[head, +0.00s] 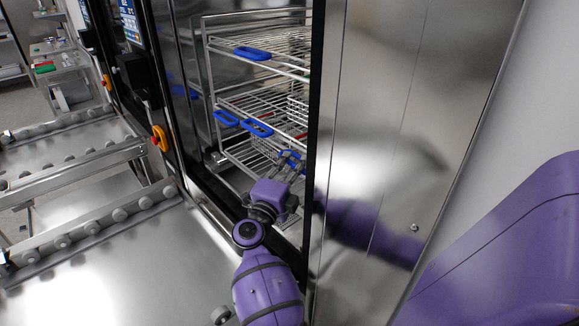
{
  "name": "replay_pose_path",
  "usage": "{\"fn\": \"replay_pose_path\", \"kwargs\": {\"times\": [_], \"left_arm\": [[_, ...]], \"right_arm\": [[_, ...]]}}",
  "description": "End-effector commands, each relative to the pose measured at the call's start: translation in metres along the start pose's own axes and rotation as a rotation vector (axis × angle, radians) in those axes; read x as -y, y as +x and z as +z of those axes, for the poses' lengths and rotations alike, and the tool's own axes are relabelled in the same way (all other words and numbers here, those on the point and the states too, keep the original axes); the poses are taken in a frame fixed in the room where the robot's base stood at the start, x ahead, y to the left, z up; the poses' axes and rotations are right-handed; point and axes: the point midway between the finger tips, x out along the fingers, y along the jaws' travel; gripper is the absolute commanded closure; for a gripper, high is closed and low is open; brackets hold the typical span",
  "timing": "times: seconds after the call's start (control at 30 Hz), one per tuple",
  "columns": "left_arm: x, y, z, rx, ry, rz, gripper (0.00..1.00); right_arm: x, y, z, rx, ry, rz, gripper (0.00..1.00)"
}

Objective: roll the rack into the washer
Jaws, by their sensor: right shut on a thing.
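The rack (236,101) is a tall wire frame with several shelves and blue handles. It stands upright inside the open washer (185,100), behind the door opening. My right gripper (291,160) reaches through the opening from below and is shut on the rack's lower front part. The wrist and dark fingers partly hide what they grip, so the exact spot is unclear. The rack's right side is hidden behind the washer's steel front panel (385,130). My left gripper is not in view.
A steel roller table (110,262) with grey rollers lies left of the washer opening, its top bare. The steel panel stands close to my right arm. Shelves with small items stand far left.

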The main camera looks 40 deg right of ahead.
Motion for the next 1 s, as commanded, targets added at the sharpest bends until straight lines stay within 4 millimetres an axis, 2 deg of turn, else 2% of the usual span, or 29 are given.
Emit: {"fn": "replay_pose_path", "kwargs": {"times": [0.03, 0.07, 0.2, 0.5, 0.63, 0.77, 1.0], "left_arm": [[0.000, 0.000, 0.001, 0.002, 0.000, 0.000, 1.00], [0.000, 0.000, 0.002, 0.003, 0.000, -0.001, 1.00], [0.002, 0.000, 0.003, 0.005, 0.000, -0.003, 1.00], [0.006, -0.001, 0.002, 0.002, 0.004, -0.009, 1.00], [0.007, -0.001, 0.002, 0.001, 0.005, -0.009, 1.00], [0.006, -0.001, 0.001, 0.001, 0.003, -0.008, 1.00], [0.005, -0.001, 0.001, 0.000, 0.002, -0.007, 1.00]], "right_arm": [[0.001, 0.003, -0.004, -0.009, -0.008, -0.005, 1.00], [0.002, 0.003, -0.004, -0.009, -0.008, -0.005, 0.86], [0.002, 0.004, -0.004, -0.010, -0.006, -0.006, 0.70], [0.001, 0.003, -0.004, -0.010, -0.004, -0.004, 0.70], [0.000, -0.004, -0.004, -0.009, -0.005, -0.002, 0.70], [0.000, -0.024, -0.002, -0.006, -0.004, 0.000, 0.70], [0.000, -0.077, -0.001, -0.004, -0.005, -0.001, 0.70]]}}
